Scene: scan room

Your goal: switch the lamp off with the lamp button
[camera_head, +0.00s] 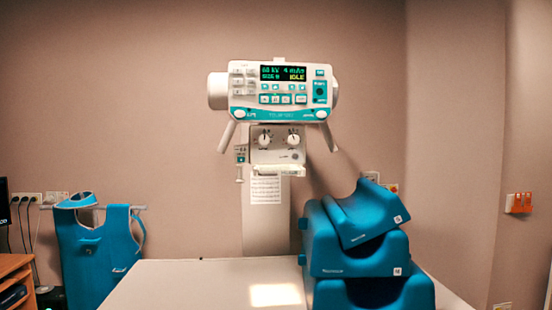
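The X-ray tube head's control panel (280,115) faces me in the middle of the head view, with a lit display (283,73) reading IDLE in yellow. Below it is the collimator box (277,143) with two round knobs. A small dark round spot shows low on its right side, and a small teal part (241,159) shows at its left. I cannot tell which of the small controls is the lamp button. A bright, warm rectangle of light (276,295) lies on the table top below, so the lamp looks lit. My gripper is not in view.
The white table (180,285) spans the front. Blue foam positioning blocks (355,250) are stacked at its right. A blue apron (95,245) hangs at the left beside a wooden desk (15,272). Two handles (226,137) slant down from the tube head. Orange switches (518,203) are on the right wall.

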